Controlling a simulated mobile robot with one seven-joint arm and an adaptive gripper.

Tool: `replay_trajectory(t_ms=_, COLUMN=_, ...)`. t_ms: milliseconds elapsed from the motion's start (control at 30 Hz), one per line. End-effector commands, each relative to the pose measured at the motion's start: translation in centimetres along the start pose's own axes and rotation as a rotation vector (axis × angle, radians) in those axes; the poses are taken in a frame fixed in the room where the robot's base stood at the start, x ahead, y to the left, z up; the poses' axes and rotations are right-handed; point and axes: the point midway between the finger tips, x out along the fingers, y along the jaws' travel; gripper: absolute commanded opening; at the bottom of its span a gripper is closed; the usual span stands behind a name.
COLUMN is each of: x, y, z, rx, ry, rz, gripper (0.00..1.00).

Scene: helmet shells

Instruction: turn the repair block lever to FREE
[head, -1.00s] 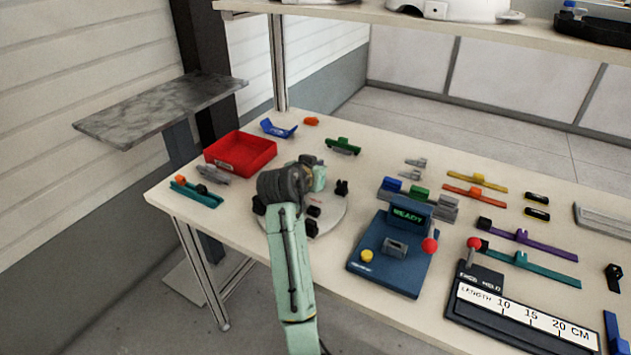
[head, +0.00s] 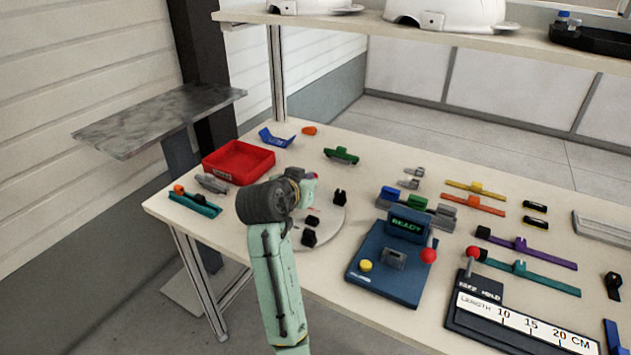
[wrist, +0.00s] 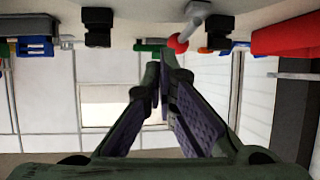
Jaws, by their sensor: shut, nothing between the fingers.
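A lever with a red knob (head: 472,254) stands on a black base lettered FREE and HOLD (head: 478,289), at the right of the bench in the head view. The knob is above the FREE side; the exact lever setting is hard to tell. My wrist is over the round grey plate (head: 330,231), well left of that base; the fingertips are hidden there. In the wrist view my gripper (wrist: 160,75) is shut and empty. A pale rod with a red knob (wrist: 178,44) shows beyond the fingertips; I cannot tell which lever it is.
A blue READY console (head: 385,275) with its own red knob (head: 429,256) stands between the plate and the black base. A length scale (head: 522,322) lies in front of the base. A red tray (head: 238,174) is at the left.

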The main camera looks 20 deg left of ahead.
Motion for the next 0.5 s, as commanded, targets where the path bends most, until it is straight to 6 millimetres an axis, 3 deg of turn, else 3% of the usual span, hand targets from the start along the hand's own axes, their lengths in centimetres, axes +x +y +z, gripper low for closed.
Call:
replay_trajectory(t_ms=200, x=-4.0, y=-0.1, z=-0.1, rx=-0.001, ry=0.002, rz=-0.002, gripper=0.00)
replay_trajectory(t_ms=500, x=-5.6, y=0.0, z=0.0, rx=0.000, ry=0.000, rz=0.001, gripper=0.00)
